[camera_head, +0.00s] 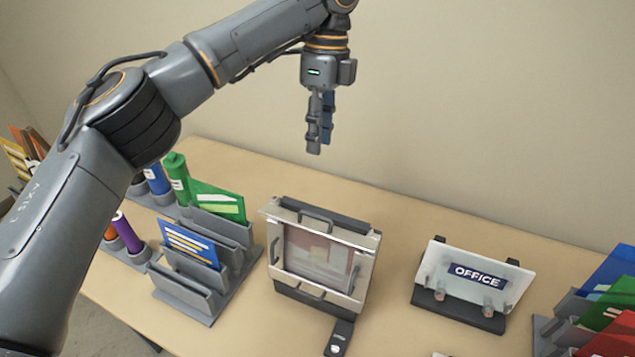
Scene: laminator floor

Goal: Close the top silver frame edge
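The silver frame (361,277) stands upright on a dark base in the middle of the table. Its top silver edge (275,211) runs across the upper side, with a dark handle (317,218) on it and a dark bar behind. The top edge seems to stick out past the frame's sides; I cannot tell how far it is tilted open. A clear panel with a faint printed sheet (318,254) shows inside. My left gripper (319,148) hangs fingers down above and behind the frame, apart from it and empty. Its fingers overlap in this view, so their gap is hidden. My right gripper is out of view.
A grey rack with blue and green cards (190,245) stands close left of the frame. An OFFICE sign (475,276) stands on a dark stand to the right. Colored folders (610,310) fill the right edge. A small dark device (339,338) lies before the frame.

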